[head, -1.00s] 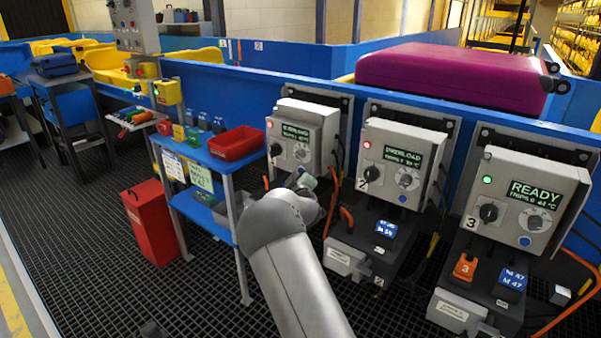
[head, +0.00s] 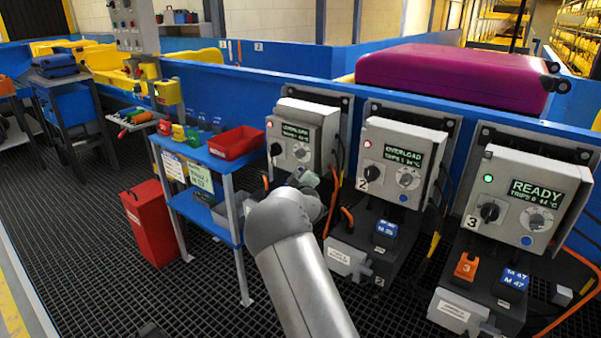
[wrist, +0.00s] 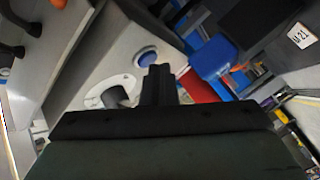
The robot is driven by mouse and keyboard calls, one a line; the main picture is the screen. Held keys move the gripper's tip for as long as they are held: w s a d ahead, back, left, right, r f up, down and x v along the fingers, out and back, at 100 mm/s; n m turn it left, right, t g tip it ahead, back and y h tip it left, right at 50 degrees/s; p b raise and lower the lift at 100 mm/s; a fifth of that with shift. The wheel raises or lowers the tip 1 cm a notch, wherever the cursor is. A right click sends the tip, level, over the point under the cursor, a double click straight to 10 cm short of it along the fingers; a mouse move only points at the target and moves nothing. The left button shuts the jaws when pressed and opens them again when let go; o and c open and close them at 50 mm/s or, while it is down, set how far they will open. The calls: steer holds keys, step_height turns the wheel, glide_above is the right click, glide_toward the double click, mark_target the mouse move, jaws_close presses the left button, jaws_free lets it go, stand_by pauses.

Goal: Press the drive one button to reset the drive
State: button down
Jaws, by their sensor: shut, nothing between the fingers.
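Drive one is the leftmost grey control box (head: 313,133) in the head view. Its lamp is red and its screen shows OVERLOAD, with small text below. A black knob (head: 275,149) and a round blue button (head: 299,151) sit on its front. In the wrist view the blue button (wrist: 145,57) in its pale ring lies just beyond and slightly left of my fingertips, near the black knob (wrist: 115,97). My gripper (wrist: 157,72) is shut and empty. I cannot tell whether it touches the box. In the head view my arm hides most of it.
Drive two (head: 400,163) shows OVERLOAD with a red lamp; drive three (head: 522,200) shows READY with a green lamp. A blue table (head: 228,163) with a red bin (head: 234,142) stands left of drive one. Orange cables hang between the boxes.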

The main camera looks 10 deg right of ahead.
steer(key=shift+w+d, duration=0.2)
steer(key=shift+d, duration=0.05)
stand_by(0.6)
steer(key=shift+s+a+b, duration=0.6)
steer(key=shift+b, duration=0.15)
steer(key=shift+a, duration=0.1)
steer(key=s+a+b, duration=0.2)
steer(key=s+a, duration=0.1)
steer(key=shift+s+a+b, duration=0.15)
steer(key=shift+a+b, duration=0.15)
stand_by(0.4)
